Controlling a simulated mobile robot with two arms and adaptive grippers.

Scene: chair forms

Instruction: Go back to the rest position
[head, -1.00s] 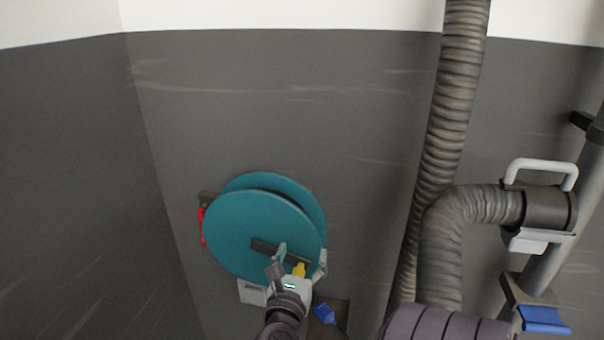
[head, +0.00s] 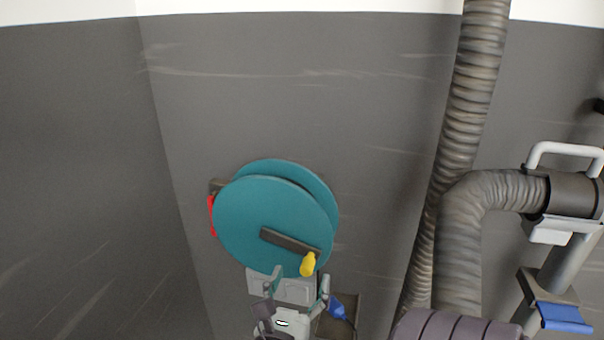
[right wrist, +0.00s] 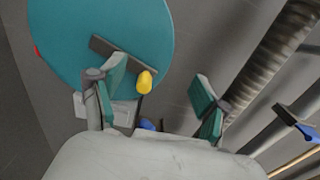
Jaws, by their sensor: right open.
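My right gripper (head: 298,284) is open and empty at the bottom of the head view, just below the teal reel. Its two teal-padded fingers also show spread apart in the right wrist view (right wrist: 160,85). The teal reel (head: 270,222) hangs on the dark wall with a dark crank bar and a yellow handle (head: 308,264). In the right wrist view the yellow handle (right wrist: 145,81) appears between the fingers, beyond them, and no grip on it shows. My left gripper is not in view.
A ribbed grey hose (head: 470,130) runs down the wall to the right, with a branch to a pipe fitting with a white handle (head: 565,150). A blue plug (head: 337,306) and a red part (head: 212,215) are near the reel. The upper wall is clear.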

